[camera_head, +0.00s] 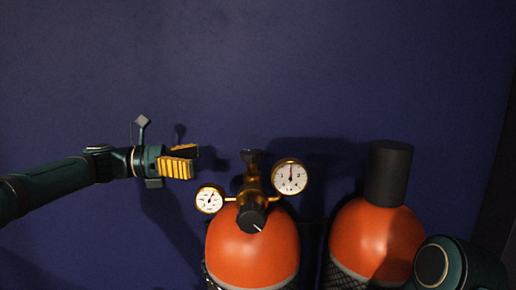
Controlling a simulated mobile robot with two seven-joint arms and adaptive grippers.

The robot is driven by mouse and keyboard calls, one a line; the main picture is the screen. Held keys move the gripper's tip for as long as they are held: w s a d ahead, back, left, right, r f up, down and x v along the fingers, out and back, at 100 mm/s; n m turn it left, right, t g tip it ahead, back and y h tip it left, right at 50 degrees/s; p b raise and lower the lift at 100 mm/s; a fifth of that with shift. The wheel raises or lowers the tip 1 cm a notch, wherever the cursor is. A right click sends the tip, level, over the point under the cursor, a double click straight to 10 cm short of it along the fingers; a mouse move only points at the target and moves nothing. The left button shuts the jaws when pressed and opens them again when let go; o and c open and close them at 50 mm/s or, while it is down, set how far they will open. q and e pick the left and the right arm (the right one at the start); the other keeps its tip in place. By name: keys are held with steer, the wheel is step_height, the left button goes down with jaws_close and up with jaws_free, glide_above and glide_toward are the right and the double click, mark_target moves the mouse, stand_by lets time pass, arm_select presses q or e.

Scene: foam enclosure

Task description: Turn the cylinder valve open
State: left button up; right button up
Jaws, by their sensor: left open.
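An orange cylinder (253,252) stands upright at the lower middle of the head view. On its top sits a brass valve and regulator (254,185) with a dark knob (251,217) at the front, marked by a white line, and a dark piece (251,156) at the top. A small gauge (209,199) is on its left and a larger gauge (290,177) on its right. My left gripper (195,161), with yellow ribbed fingers, is open and empty, left of the regulator and apart from it. My right gripper is not in view.
A second orange cylinder (372,243) with a tall dark cap (389,173) stands to the right. A dark blue wall (300,70) is behind everything. My own arm link shows at the lower right. The space above the cylinders is clear.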

mark_target(258, 151)
arm_select(q)
steer(key=d, duration=0.4)
steer(key=w+d, duration=0.1)
steer(key=d, duration=0.4)
steer(key=w+d, duration=0.1)
steer(key=d, duration=0.3)
steer(key=shift+w+d, duration=0.2)
steer(key=shift+d, duration=0.1)
steer(key=c, duration=1.3)
